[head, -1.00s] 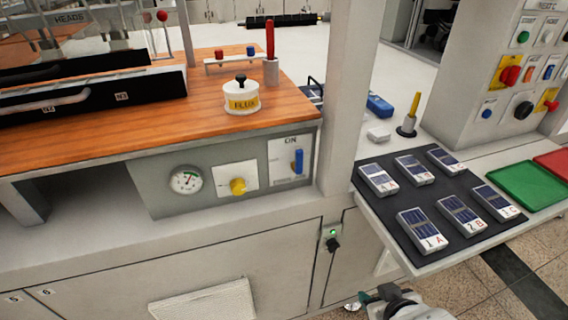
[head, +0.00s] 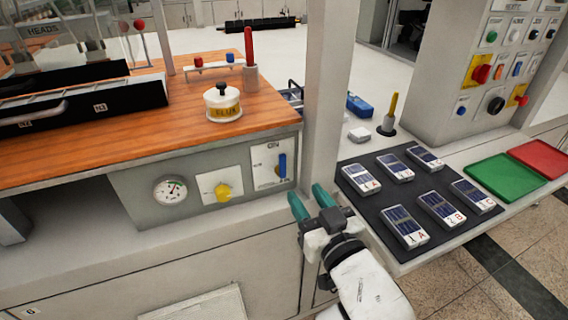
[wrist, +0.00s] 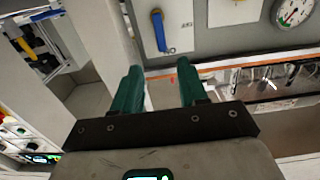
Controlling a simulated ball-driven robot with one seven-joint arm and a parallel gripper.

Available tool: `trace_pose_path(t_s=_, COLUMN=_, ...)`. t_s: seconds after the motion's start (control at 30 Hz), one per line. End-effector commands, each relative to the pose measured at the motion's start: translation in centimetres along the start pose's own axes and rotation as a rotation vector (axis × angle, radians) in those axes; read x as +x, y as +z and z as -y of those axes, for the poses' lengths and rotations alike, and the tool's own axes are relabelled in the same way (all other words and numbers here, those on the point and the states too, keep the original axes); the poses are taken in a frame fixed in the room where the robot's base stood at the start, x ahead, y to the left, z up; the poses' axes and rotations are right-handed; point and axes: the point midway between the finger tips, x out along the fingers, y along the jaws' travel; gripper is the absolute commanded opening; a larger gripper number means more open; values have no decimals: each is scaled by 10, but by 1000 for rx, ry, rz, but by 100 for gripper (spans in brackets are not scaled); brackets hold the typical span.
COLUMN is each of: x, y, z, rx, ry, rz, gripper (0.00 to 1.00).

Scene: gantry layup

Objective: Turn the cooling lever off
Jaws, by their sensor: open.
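A blue lever (head: 282,165) stands about upright on a white plate (head: 268,180) marked ON at the top, at the right end of the grey panel under the wooden bench. Smaller lettering on the plate is not readable. The lever also shows in the wrist view (wrist: 158,32), near the top, ahead of the fingers. My gripper (head: 309,202) has two green fingers, spread apart and empty. It is below and to the right of the lever in the head view, apart from it. The open fingers also show in the wrist view (wrist: 160,75).
A yellow knob (head: 222,191) and a round gauge (head: 170,190) sit left of the lever plate. A white upright post (head: 328,100) stands just right of the panel. A dark mat (head: 398,178) with several small devices lies on the right shelf. Space before the panel looks free.

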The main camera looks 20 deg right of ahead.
Motion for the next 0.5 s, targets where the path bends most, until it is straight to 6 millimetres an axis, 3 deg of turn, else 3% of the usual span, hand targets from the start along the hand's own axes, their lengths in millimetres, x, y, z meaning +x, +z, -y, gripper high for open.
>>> trace_pose_path(t_s=0.17, x=15, y=-5, z=2, rx=2, ry=-4, rz=-12, gripper=43)
trace_pose_path(t_s=0.5, x=75, y=-6, z=2, rx=4, ry=-3, rz=-11, gripper=43)
